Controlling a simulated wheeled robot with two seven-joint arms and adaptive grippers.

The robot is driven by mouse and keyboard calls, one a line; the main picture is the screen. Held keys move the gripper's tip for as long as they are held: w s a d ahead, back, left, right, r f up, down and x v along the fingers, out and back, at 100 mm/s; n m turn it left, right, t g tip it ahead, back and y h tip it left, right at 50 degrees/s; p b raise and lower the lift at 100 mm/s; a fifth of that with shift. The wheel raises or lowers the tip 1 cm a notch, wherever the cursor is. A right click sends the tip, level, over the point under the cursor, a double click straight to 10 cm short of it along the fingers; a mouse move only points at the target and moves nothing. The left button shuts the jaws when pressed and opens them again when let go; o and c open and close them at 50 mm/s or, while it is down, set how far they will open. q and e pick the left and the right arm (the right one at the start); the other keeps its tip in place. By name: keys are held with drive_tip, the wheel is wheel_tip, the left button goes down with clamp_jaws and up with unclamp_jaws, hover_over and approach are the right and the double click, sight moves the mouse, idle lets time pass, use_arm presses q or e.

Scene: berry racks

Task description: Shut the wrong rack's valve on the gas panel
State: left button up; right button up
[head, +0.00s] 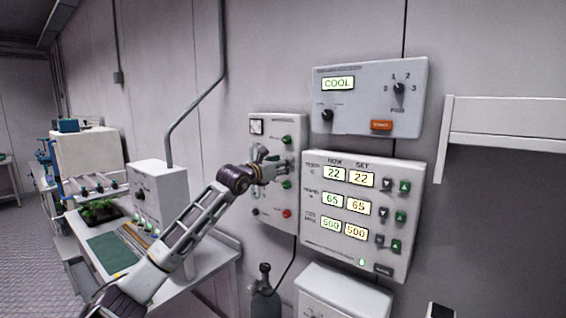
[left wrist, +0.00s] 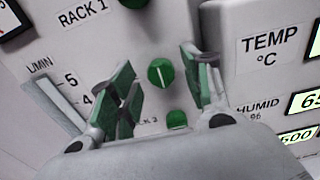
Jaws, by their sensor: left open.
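The gas panel (head: 297,122) is a pale box on the wall with a gauge, green knobs and a red button. My left gripper (head: 266,156) is in front of its middle, open. In the left wrist view a round green valve knob (left wrist: 161,73) with a white mark shows between my spread fingers, with clear space on both sides; whether it touches anything is not seen. Another green knob (left wrist: 135,3) is cut off at the top, beside the "RACK 1" label (left wrist: 82,15). My right gripper is not in view.
A display panel (head: 316,228) with TEMP and HUMID readouts stands close to the right of the gas panel. A COOL control box (head: 350,107) is above it. A gas cylinder (head: 264,290) stands below. A white bench (head: 205,262) is at the left.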

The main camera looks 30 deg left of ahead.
use_arm(q)
drive_tip(key=shift+w+d, duration=0.1)
drive_tip(key=shift+w, duration=0.3)
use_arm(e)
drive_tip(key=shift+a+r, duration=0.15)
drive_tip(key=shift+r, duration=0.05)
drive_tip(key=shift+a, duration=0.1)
use_arm(q)
drive_tip(key=c, duration=1)
